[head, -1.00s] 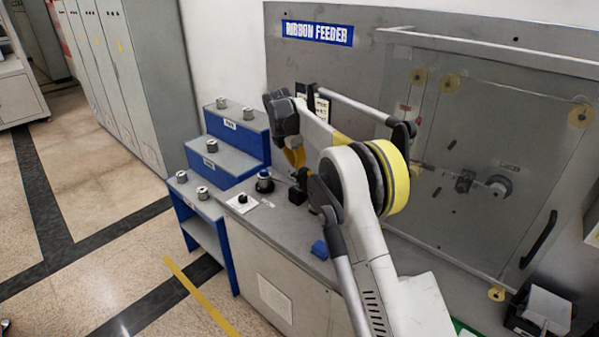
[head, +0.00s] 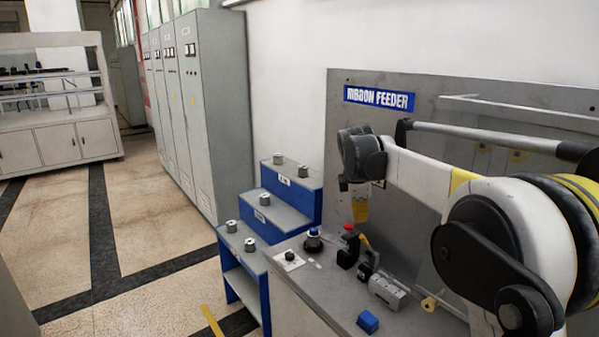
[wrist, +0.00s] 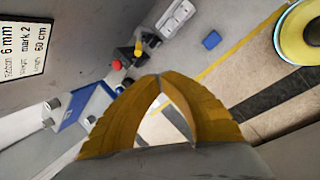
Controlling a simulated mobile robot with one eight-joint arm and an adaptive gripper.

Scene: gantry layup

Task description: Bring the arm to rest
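My gripper (head: 360,207) hangs from the end of my raised arm in the head view, fingers pointing down. It is above the grey counter (head: 335,318) and in front of the ribbon feeder panel (head: 350,95). In the wrist view its two yellow curved fingers (wrist: 160,80) meet at the tips. Nothing shows held between them. My arm reaches in from the right with its elbow bent, and the yellow-banded joint is close to the camera.
Blue steps (head: 313,205) with several small metal spools stand left of the counter. A red-topped device (head: 348,246), a grey clamp-like block (head: 388,291) and a blue block (head: 367,322) sit on the counter. Grey cabinets (head: 215,110) stand behind. The floor at left is open.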

